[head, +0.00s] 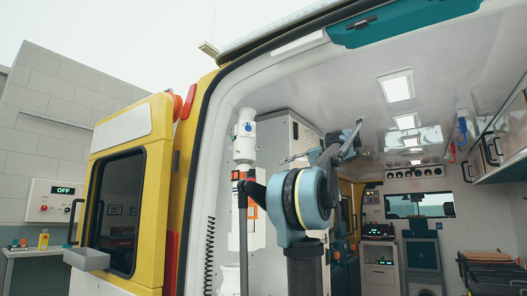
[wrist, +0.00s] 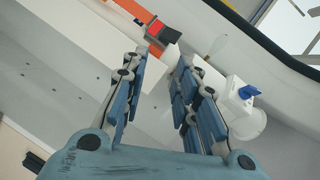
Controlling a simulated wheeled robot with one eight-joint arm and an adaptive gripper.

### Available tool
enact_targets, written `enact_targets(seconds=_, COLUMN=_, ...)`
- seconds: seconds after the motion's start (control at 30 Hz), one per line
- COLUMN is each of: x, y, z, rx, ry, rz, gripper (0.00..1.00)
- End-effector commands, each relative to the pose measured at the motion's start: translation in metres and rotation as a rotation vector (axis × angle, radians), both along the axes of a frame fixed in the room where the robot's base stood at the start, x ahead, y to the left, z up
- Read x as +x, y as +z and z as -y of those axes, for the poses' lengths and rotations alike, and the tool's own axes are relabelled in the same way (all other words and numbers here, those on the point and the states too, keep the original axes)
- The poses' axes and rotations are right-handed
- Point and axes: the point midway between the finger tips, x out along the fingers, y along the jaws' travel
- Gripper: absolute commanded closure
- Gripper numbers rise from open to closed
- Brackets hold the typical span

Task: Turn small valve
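The small valve looks to be the blue knob (wrist: 247,92) on a white fitting, right of my gripper's fingers in the wrist view. In the head view a blue knob (head: 248,128) shows at the top of an upright white cylinder (head: 244,148) just inside the ambulance's rear opening. My gripper (wrist: 162,60) is open and empty, its two blue-padded fingers apart. The knob is outside the fingers, not between them, and I see no contact. In the head view my arm crosses right of the cylinder, and the gripper is hard to make out.
The yellow rear door (head: 165,150) stands open at the left. A tall white cabinet (head: 283,140) is behind the cylinder. A black coiled cord (head: 210,240) hangs at the door frame. A wall panel (head: 58,202) reading OFF is at far left. The ambulance's middle looks open.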

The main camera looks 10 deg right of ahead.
Motion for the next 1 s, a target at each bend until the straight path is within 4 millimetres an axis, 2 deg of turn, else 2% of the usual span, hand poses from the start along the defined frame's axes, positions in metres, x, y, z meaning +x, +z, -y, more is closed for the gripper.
enact_targets(seconds=0.03, x=0.003, y=0.021, z=0.016, rx=0.027, ry=-0.011, rz=0.036, gripper=0.72)
enact_targets(seconds=0.1, x=0.004, y=0.046, z=0.033, rx=0.062, ry=-0.021, rz=0.087, gripper=0.72)
enact_targets(seconds=0.2, x=0.003, y=0.073, z=0.051, rx=0.098, ry=-0.030, rz=0.146, gripper=0.72)
enact_targets(seconds=0.3, x=0.002, y=0.089, z=0.062, rx=0.120, ry=-0.035, rz=0.184, gripper=0.72)
enact_targets(seconds=0.4, x=0.001, y=0.096, z=0.065, rx=0.129, ry=-0.037, rz=0.200, gripper=0.72)
enact_targets(seconds=0.57, x=0.006, y=0.097, z=0.056, rx=0.131, ry=-0.036, rz=0.204, gripper=0.72)
enact_targets(seconds=1.0, x=0.038, y=0.096, z=0.000, rx=0.130, ry=-0.034, rz=0.201, gripper=0.72)
